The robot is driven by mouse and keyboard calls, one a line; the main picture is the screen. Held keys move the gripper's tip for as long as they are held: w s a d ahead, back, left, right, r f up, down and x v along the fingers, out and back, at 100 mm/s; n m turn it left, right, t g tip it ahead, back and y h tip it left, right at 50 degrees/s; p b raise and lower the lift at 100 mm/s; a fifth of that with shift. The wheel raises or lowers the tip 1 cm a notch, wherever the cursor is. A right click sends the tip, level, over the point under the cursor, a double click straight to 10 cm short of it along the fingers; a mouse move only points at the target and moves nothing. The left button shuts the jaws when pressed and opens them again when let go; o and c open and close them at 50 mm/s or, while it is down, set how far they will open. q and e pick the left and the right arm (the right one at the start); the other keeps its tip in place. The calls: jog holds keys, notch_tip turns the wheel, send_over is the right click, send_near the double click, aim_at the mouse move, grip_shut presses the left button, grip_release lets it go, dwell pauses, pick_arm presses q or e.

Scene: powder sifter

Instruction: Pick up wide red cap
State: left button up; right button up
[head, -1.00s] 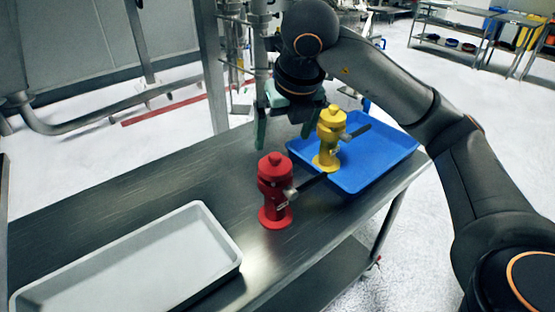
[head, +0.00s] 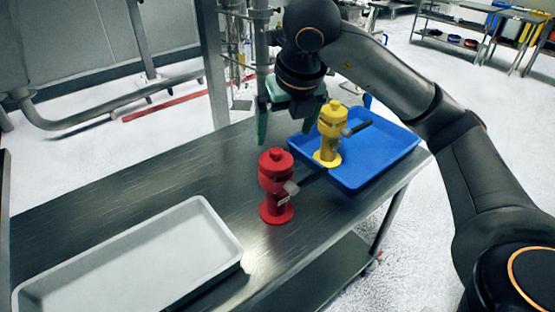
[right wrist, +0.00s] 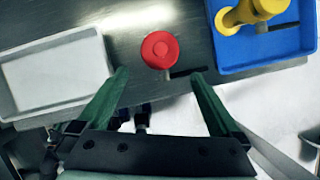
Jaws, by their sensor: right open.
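The red cap (head: 275,158) sits on top of an upright red valve-like body (head: 277,207) on the steel table. The body has a side handle pointing right. In the right wrist view the round red cap (right wrist: 160,48) shows from above, just beyond the fingertips and roughly centred between them. My right gripper (head: 286,124) is open and empty, with green fingers pointing down behind and above the red cap in the head view. Its spread fingers also show in the right wrist view (right wrist: 158,76), apart from the cap. My left gripper is not in view.
A yellow valve-like body (head: 330,140) with a dark handle stands at the blue tray (head: 385,165), close right of the red one. An empty pale tray (head: 130,255) lies at front left. The steel table (head: 150,180) is bare behind it.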

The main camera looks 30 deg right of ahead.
dwell(0.5)
notch_tip(320, 180, up, 3)
jog(key=n+g+y+b, duration=0.3)
jog(key=n+b, duration=0.1)
jog(key=n, duration=1.1)
send_over(276, 150)
jog(key=x, duration=0.4)
jog(key=s+d+x, duration=0.1)
jog(key=x, duration=0.1)
jog(key=shift+w+f, duration=0.1)
jog(key=shift+f, duration=0.2)
notch_tip(276, 150, down, 4)
jog(key=shift+d+f+p, duration=0.1)
jog(key=shift+p, duration=0.2)
jog(key=shift+w+f, duration=0.1)
jog(key=shift+f, duration=0.5)
jog(key=shift+c, duration=0.4)
jog(key=c, duration=0.9)
